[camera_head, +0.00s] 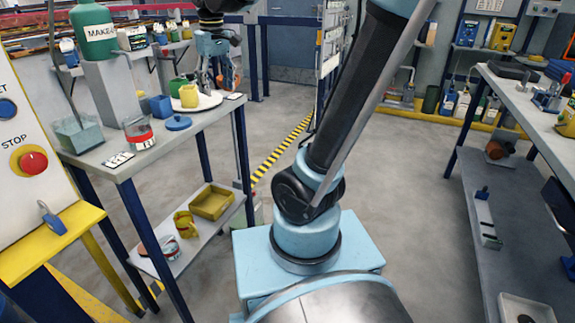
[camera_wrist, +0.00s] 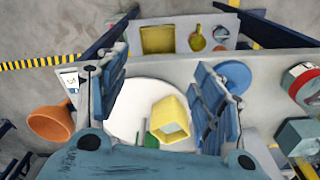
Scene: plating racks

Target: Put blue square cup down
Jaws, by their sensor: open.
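The blue square cup (camera_head: 160,107) stands on the upper shelf of the left rack in the head view, just left of the white round plate (camera_head: 205,102). I cannot make it out in the wrist view, where my right finger may cover it. My gripper (camera_head: 215,80) hangs over the far side of the plate. In the wrist view my gripper (camera_wrist: 160,75) has its fingers wide apart with nothing between them. Below it, a yellow square cup (camera_wrist: 170,118) lies on the plate (camera_wrist: 130,98), with a green piece (camera_wrist: 150,139) beside it.
An orange cone (camera_wrist: 52,122) is beside the plate. A yellow tray (camera_head: 212,202) sits on the lower shelf. The floor between racks is clear.

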